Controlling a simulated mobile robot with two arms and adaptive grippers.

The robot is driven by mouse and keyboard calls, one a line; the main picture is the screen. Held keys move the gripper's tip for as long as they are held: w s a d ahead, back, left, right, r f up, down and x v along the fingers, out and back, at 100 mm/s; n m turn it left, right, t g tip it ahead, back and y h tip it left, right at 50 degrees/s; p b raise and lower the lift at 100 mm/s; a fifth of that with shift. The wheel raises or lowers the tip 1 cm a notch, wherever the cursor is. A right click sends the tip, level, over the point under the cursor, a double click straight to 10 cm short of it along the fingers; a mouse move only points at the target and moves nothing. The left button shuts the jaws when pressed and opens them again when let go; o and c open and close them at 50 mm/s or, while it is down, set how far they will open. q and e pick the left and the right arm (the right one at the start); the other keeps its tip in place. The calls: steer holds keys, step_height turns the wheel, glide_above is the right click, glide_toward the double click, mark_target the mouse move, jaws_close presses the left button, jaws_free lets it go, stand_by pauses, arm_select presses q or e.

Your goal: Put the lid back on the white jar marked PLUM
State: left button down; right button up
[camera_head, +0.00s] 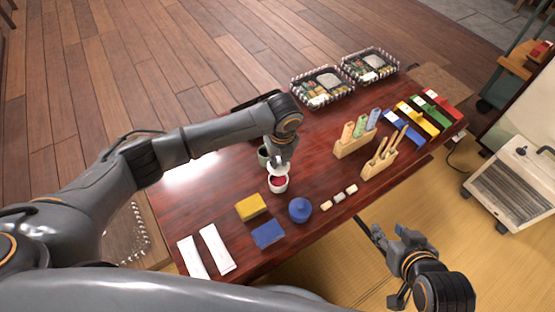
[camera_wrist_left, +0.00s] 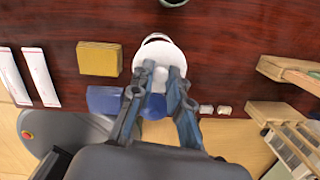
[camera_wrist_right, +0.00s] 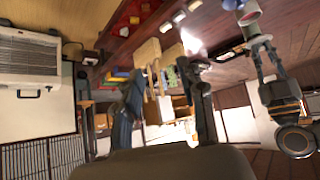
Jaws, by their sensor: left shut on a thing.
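The white jar (camera_head: 279,185) stands upright on the dark red table with its red contents showing; no lettering can be read. My left gripper (camera_head: 279,163) is shut on a white lid (camera_head: 278,169), held just above the jar and slightly toward its far side in the head view. In the left wrist view the lid (camera_wrist_left: 152,56) lies between the fingertips and hides most of the jar. The right wrist view also shows the jar (camera_wrist_right: 249,17) beside my left arm. My right gripper (camera_head: 390,238) is open and empty, off the table's near edge.
A blue lidded jar (camera_head: 300,210) stands near the white jar, and a dark green cup (camera_head: 263,156) stands behind it. A yellow block (camera_head: 251,206) and a blue block (camera_head: 268,233) lie to the left. Wooden holders (camera_head: 354,145) stand to the right.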

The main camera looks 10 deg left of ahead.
arm_select(q)
steer(key=shift+f+b, duration=0.65)
steer(key=shift+b, duration=0.15)
steer(key=shift+f+b, duration=0.35)
steer(key=shift+b, duration=0.1)
arm_select(e)
steer(key=shift+w+a+r+t+y, duration=1.1)
steer(key=shift+w+a+r+t, duration=0.5)
steer(key=shift+w+r+t, duration=2.35)
arm_select(q)
steer(key=shift+f+b, duration=0.8)
steer(key=shift+b, duration=0.3)
steer(key=shift+f, duration=0.15)
steer(key=shift+f+b, duration=0.5)
steer(key=shift+f, duration=0.7)
arm_select(e)
step_height(320, 180, up, 14)
steer(key=s+a+t+y, duration=0.1)
steer(key=s+t+y, duration=0.1)
steer(key=t, duration=0.5)
steer(key=shift+s+a+r+n+y, duration=0.25)
steer(key=shift+s+n+y, duration=0.05)
steer(key=shift+n+y, duration=0.1)
steer(key=shift+t, duration=0.25)
steer(key=shift+w+f, duration=0.15)
steer(key=shift+f, duration=0.05)
steer(key=shift+w+f+g, duration=0.25)
steer(key=shift+f+g, duration=0.2)
steer(key=shift+g, duration=0.05)
